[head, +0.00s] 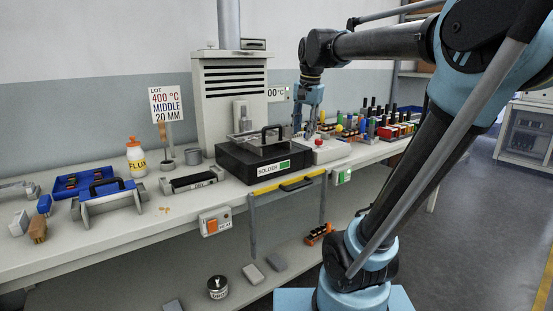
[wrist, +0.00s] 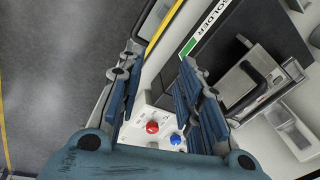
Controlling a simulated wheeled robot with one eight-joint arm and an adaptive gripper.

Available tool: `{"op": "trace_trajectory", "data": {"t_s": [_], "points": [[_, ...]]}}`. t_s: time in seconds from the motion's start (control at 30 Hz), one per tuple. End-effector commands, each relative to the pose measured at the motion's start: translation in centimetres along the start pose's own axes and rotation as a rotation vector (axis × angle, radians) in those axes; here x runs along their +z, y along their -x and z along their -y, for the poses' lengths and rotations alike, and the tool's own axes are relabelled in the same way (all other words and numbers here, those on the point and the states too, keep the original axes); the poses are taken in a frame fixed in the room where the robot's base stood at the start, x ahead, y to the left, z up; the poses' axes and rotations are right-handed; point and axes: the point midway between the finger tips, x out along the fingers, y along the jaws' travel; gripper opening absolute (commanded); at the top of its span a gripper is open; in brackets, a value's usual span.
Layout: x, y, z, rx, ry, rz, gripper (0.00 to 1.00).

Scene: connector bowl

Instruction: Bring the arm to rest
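My gripper (head: 310,122) is at the end of my raised arm in the head view, pointing down over the bench beside the black solder unit (head: 238,158). In the wrist view my gripper (wrist: 160,65) shows two blue ridged fingers standing apart with nothing between their tips. A white control box (head: 328,152) with a red button (wrist: 152,127) and a blue button (wrist: 175,139) lies below it. The fingers look apart from the box, though the exact height cannot be told.
Several colored connectors (head: 393,130) stand on the bench to the right. To the left are a flux bottle (head: 136,160), a blue tray (head: 68,186) and a sign (head: 168,104). A yellow-edged rail (head: 285,182) runs along the front. The floor (head: 480,220) at right is clear.

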Motion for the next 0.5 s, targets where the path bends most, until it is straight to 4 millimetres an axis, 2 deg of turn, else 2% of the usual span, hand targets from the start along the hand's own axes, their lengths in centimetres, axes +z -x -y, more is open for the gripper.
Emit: {"op": "trace_trajectory", "data": {"t_s": [0.03,0.1,0.27,0.5], "points": [[0.8,-1.3,-1.9,0.003,0.033,-0.004,0.33],[1.8,-3.0,-4.3,0.008,0.089,-0.010,0.33],[4.3,-7.2,-9.5,0.020,0.221,-0.021,0.33],[8.6,-14.3,-16.8,0.043,0.416,-0.033,0.33]]}}
